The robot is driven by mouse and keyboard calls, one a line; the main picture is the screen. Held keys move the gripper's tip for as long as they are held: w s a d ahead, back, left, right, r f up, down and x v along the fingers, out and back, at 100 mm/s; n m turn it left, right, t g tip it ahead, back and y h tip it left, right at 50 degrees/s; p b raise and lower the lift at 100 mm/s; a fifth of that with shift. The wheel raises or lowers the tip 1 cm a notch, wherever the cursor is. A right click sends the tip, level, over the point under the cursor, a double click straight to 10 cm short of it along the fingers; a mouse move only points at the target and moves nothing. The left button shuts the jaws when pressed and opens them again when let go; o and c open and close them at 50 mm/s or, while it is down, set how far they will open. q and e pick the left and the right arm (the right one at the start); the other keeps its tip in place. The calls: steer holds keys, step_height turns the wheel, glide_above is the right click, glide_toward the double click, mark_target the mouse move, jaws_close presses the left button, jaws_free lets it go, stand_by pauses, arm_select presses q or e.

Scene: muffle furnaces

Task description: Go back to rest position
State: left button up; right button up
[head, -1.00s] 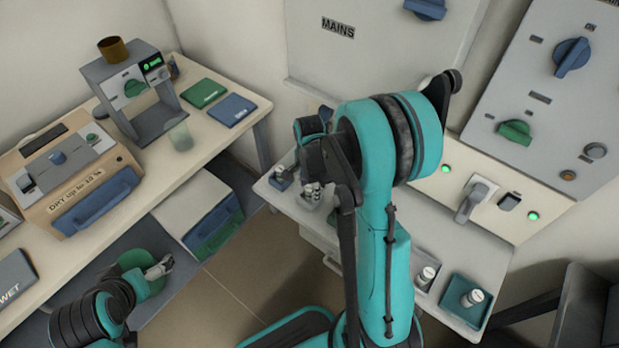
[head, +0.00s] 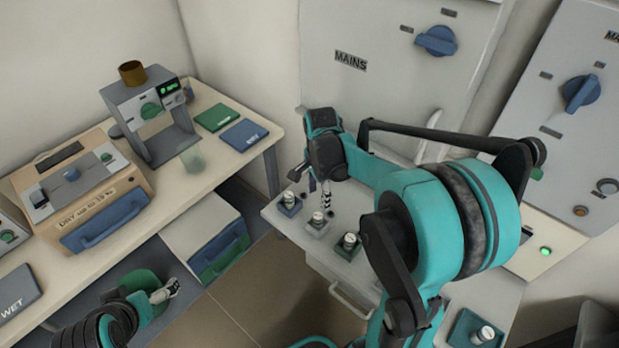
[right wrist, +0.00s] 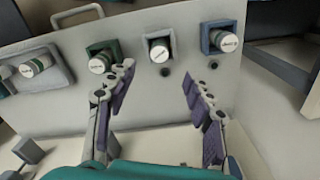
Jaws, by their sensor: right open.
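My right gripper (head: 322,188) is over the grey-white bench in the head view, pointing down near small white capped cylinders. In the right wrist view its two fingers (right wrist: 157,78) are spread with nothing between them. Cylinders sit in a blue holder (right wrist: 222,38), a grey holder (right wrist: 158,48) and a green holder (right wrist: 103,60) beyond the fingertips. My left gripper (head: 165,291) is low at the left, beside the table; its finger gap is too small to tell.
A wooden-sided DRY box (head: 110,205), a grey stand (head: 150,115), a green pad (head: 215,117) and a blue pad (head: 244,135) are on the left table. The MAINS panel (head: 390,60) rises behind the bench. Another holder (head: 465,325) is at the lower right.

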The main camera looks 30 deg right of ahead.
steer(key=s+a+r+n+t, duration=0.6)
steer(key=s+a+n, duration=0.4)
steer(key=n, duration=0.8)
steer(key=shift+s+a+r+t, duration=0.15)
steer(key=shift+s+a+t, duration=0.1)
steer(key=shift+s+t, duration=0.3)
